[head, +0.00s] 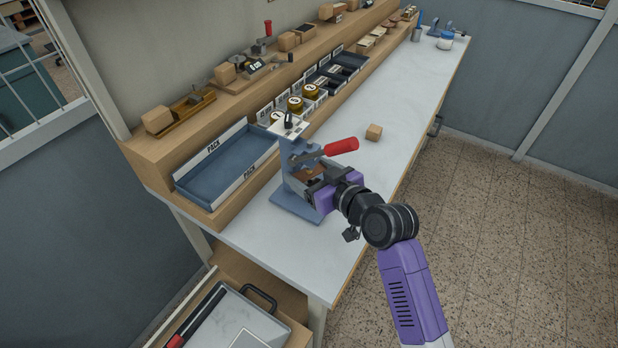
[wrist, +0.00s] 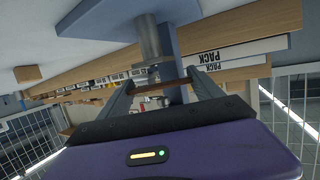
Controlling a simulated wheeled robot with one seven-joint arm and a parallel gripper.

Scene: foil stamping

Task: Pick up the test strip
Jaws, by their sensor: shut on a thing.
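The test strip (wrist: 163,85) shows in the wrist view as a thin brown piece seen edge-on between my fingertips. In the head view a brown flat patch, likely the strip (head: 309,172), lies inside the blue-grey stamping press (head: 296,207). My gripper (wrist: 160,84) is shut on the strip, its two fingers at the strip's ends. In the head view my gripper (head: 312,180) reaches into the press from the right, under the red lever handle (head: 341,147). I cannot tell whether the strip touches the press bed.
A blue PACK tray (head: 228,165) stands left of the press. A small wooden block (head: 374,132) lies on the white bench (head: 399,120) to the right. Small bins (head: 337,72) and gold-coloured rolls (head: 295,104) stand behind. The bench is mostly clear at right.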

